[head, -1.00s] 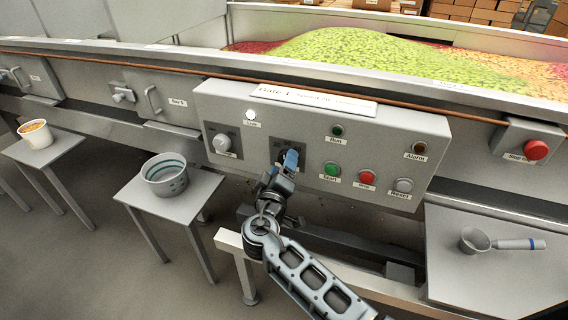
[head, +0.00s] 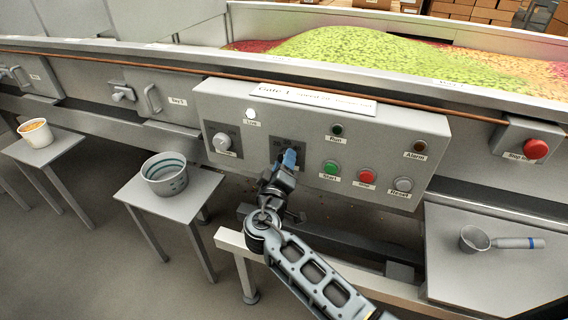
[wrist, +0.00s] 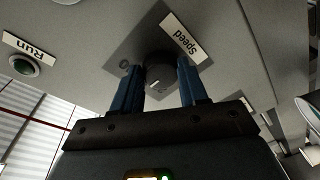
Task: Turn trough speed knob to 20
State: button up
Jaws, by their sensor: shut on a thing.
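The speed knob (wrist: 160,72) is a dark round knob on a dark square plate of the grey control panel (head: 240,110). A "Speed" label (wrist: 183,38) is beside it in the wrist view. My gripper (wrist: 160,90) has its two blue fingers on either side of the knob and is shut on it. In the head view my gripper (head: 290,158) covers the knob, so its pointer and the scale marks cannot be read.
Another knob (head: 222,142) and a lit white lamp (head: 250,114) are to the left. A green button (head: 331,168), red button (head: 367,175) and grey button (head: 403,184) are close on the right. A red stop button (head: 535,149) is farther right.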

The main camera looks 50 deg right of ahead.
jog(key=shift+n, duration=0.3)
jog(key=shift+a+r+n+g+y+p, duration=0.1)
jog(key=shift+n+g+y+p, duration=0.15)
jog(key=shift+n+p, duration=1.45)
jog(key=shift+r+n+g+y+p, duration=0.2)
jog(key=shift+n+p, duration=0.85)
jog(key=shift+n, duration=1.15)
jog(key=shift+w+f+g, duration=0.1)
jog(key=shift+f+g, duration=0.05)
jog(key=shift+g, duration=0.1)
jog(key=o, duration=1.1)
jog(key=shift+c, duration=0.2)
jog(key=f+v, duration=0.1)
jog(key=v, duration=0.6)
jog(key=shift+s+a+r, duration=0.25)
jog(key=shift+a+r, duration=0.1)
jog(key=shift+r, duration=0.1)
